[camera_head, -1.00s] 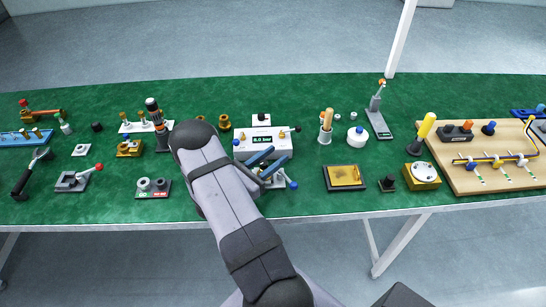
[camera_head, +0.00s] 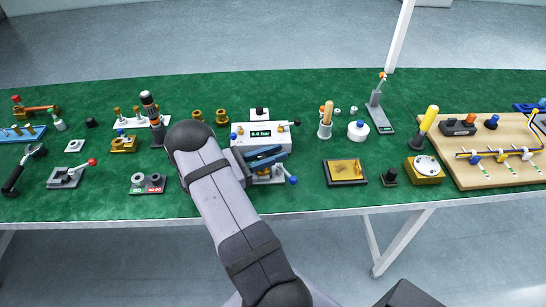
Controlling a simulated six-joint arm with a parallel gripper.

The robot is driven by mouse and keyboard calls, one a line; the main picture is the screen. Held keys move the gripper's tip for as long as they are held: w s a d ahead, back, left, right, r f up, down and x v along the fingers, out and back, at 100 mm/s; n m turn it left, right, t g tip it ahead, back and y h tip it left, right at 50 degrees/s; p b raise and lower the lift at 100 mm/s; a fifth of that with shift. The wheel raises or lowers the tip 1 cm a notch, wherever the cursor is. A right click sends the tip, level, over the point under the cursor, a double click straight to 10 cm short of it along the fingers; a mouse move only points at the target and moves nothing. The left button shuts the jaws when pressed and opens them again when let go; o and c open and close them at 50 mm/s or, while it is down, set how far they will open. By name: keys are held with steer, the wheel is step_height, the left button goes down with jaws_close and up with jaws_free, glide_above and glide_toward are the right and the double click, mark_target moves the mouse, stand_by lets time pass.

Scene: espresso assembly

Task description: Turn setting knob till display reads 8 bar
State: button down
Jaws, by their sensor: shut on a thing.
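A blue-tipped lever (camera_head: 293,180) sticks out just right of and below my gripper. A brass-coloured plate in a dark frame (camera_head: 345,171) lies to the right. A red-green labelled block (camera_head: 148,183) lies left of my arm. Green table is bare between them.

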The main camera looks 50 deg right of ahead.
steer(key=shift+s+a+m+g+y+b, duration=0.2)
steer(key=shift+m+g+y+b, duration=0.4)
steer(key=shift+g, duration=0.3)
steer(key=shift+s+a+m+g+y+b, duration=0.15)
steer(key=shift+m+g+y+b, duration=0.25)
steer(key=shift+m+g, duration=0.4)
steer(key=shift+d, duration=0.1)
steer(key=c, duration=1.5)
jaws_free()
steer(key=shift+c, duration=0.2)
steer(key=b+v, duration=0.1)
steer(key=v, duration=0.4)
steer(key=shift+w+a+f, duration=0.1)
steer(key=shift+w+a, duration=0.15)
steer(key=shift+b+v, duration=0.35)
steer(key=shift+v, duration=0.45)
